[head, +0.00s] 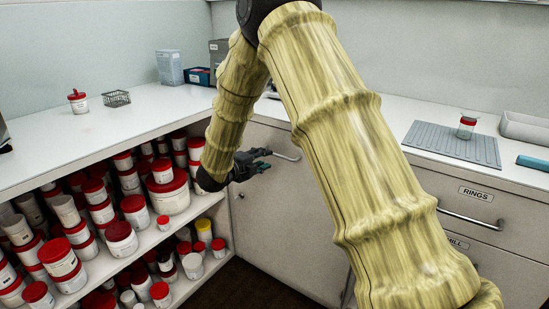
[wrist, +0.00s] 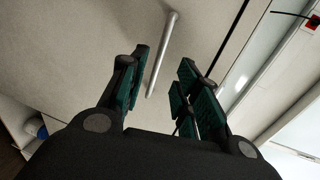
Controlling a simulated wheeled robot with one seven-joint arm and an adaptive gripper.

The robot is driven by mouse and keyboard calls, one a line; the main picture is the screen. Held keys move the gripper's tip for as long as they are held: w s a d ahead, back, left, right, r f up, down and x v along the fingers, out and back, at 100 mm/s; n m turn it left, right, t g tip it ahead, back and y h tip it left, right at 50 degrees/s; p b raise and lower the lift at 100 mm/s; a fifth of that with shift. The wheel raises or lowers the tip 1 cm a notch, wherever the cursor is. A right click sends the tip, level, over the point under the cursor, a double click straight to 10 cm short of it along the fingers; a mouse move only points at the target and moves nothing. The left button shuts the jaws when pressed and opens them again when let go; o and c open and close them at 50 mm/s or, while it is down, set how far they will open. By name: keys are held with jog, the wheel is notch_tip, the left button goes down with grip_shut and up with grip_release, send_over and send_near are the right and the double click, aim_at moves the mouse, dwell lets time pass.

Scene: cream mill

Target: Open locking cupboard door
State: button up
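The cupboard door (head: 287,200) is a pale grey flat panel in the corner under the counter, and it looks shut. A slim metal bar handle (head: 286,156) is near its top edge; it also shows in the wrist view (wrist: 162,55). My gripper (head: 268,159) is just left of the handle in the head view. In the wrist view my gripper (wrist: 160,90) has its green-padded fingers apart, with the handle ahead and between them in the picture. I cannot tell whether they touch. A small round lock (head: 242,195) shows low on the door's left side.
Open shelves (head: 150,240) full of red-lidded white tubs stand close on the left. A drawer labelled RINGS (head: 476,193) with a bar handle is on the right. The counter (head: 150,112) above holds a jar, a wire basket and a grey mat (head: 452,143).

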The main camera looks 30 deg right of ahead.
aim_at(275, 154)
jog(key=x, duration=0.8)
jog(key=shift+w+b, duration=0.1)
jog(key=shift+b, duration=0.3)
grip_shut()
